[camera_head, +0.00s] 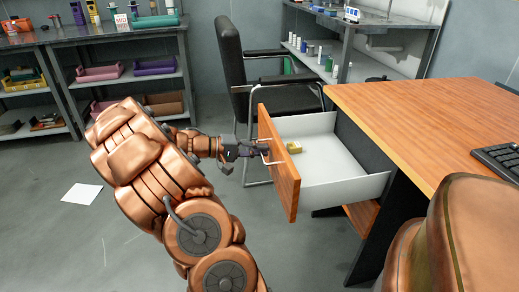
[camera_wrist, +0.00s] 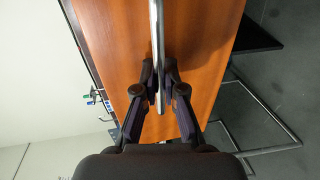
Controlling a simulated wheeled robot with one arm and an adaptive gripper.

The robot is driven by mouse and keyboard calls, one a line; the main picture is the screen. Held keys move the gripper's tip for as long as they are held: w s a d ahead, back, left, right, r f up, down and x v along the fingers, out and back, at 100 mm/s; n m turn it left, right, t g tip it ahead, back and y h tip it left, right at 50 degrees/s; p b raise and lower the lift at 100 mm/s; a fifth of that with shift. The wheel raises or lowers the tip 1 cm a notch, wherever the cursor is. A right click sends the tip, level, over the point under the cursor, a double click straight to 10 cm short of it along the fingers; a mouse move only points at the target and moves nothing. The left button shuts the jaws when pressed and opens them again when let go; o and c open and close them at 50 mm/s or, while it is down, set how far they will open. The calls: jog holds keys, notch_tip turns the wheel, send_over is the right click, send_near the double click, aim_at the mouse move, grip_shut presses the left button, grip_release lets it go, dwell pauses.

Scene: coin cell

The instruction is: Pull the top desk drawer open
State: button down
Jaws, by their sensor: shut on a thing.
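The top desk drawer (camera_head: 345,180) stands well out of the wooden desk (camera_head: 420,105), with its white inside in view. A small yellowish object (camera_head: 294,147) lies inside it near the front. The drawer's wooden front (camera_head: 285,187) faces left, and in the wrist view it (camera_wrist: 205,60) fills the middle. My gripper (camera_head: 262,150) is at the drawer front. In the wrist view my gripper (camera_wrist: 160,95) has its two fingers shut on the metal handle bar (camera_wrist: 157,35), one finger on each side.
A black chair (camera_head: 245,75) stands just behind the drawer. A keyboard (camera_head: 500,160) lies on the desk. Shelves with bins (camera_head: 100,75) stand at the back left. A sheet of paper (camera_head: 82,194) lies on the floor at left. The floor left of the drawer is otherwise mostly clear.

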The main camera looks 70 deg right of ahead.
jog(key=c, duration=1.2)
grip_release()
jog(key=shift+c, duration=0.2)
jog(key=v, duration=1.2)
jog(key=shift+f, duration=0.1)
jog(key=s+a+r+n+t+y+p, duration=0.2)
jog(key=s+a+r+n+t+p, duration=0.15)
jog(key=a+r+p, duration=1.25)
jog(key=s+a+r+n+t+y+p, duration=0.3)
jog(key=a+r+n+t+p, duration=0.1)
jog(key=a+r+p, duration=0.5)
jog(key=s+a+r+n+t+y+p, duration=0.3)
jog(key=a+r+p, duration=0.7)
jog(key=a, duration=0.7)
jog(key=s+n+t+p, duration=0.1)
jog(key=p, duration=0.2)
jog(key=shift+a+p, duration=0.15)
jog(key=shift+p, duration=0.2)
